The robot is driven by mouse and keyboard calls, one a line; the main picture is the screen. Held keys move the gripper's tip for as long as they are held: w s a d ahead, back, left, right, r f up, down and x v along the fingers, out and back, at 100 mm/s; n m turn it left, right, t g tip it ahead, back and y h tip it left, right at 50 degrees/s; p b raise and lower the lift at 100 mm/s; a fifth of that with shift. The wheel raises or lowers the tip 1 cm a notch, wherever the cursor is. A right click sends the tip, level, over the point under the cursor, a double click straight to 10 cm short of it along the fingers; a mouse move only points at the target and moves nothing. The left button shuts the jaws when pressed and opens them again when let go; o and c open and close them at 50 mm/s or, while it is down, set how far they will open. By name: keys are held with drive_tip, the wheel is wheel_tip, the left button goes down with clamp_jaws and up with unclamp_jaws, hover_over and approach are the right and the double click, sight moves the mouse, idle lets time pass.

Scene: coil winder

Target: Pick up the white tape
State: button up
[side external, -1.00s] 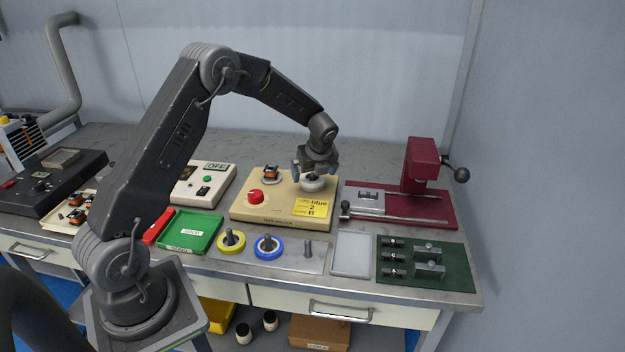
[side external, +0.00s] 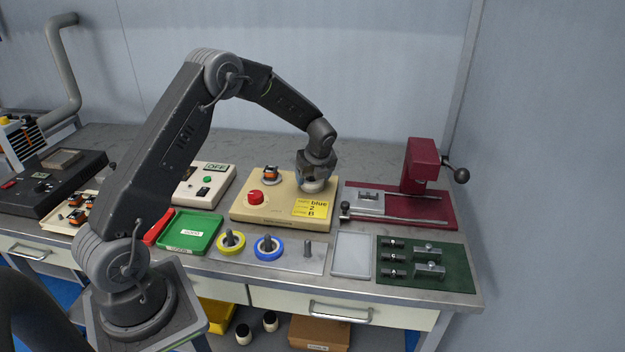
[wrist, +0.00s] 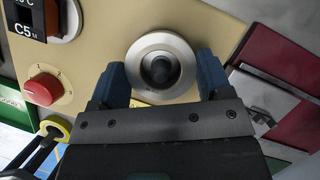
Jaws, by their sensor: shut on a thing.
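The white tape (wrist: 143,54) is a pale ring around a dark centre post in the wrist view. In the side view the white tape (side external: 315,188) shows as a low pale roll at the right back of the cream winder box (side external: 272,221). My gripper (wrist: 161,75) is shut on the tape, with a blue-grey finger at each side of it. In the side view my gripper (side external: 316,181) points down onto the box and partly hides the roll. I cannot tell whether the tape is clear of the box top.
On the box are a red knob (side external: 255,196) and an orange-black coil (side external: 270,173). A yellow tape (side external: 231,242) and a blue tape (side external: 268,247) sit on posts in front, beside a bare post (side external: 308,248). A red press (side external: 422,165) stands close on the right.

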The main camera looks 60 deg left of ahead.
drive_tip(key=shift+r, duration=0.1)
drive_tip(key=shift+r, duration=0.6)
wheel_tip(320, 180, up, 3)
drive_tip(key=shift+r, duration=0.1)
drive_tip(key=s+a+r, duration=0.6)
drive_tip(key=s+a, duration=0.1)
drive_tip(key=s, duration=0.1)
hover_over(308, 241)
wheel_tip(308, 241, down, 5)
drive_tip(key=shift+w+f, duration=0.1)
drive_tip(key=shift+f, duration=0.05)
drive_tip(key=shift+d+f, duration=0.1)
drive_tip(key=shift+f, duration=1.85)
drive_tip(key=shift+f, duration=0.25)
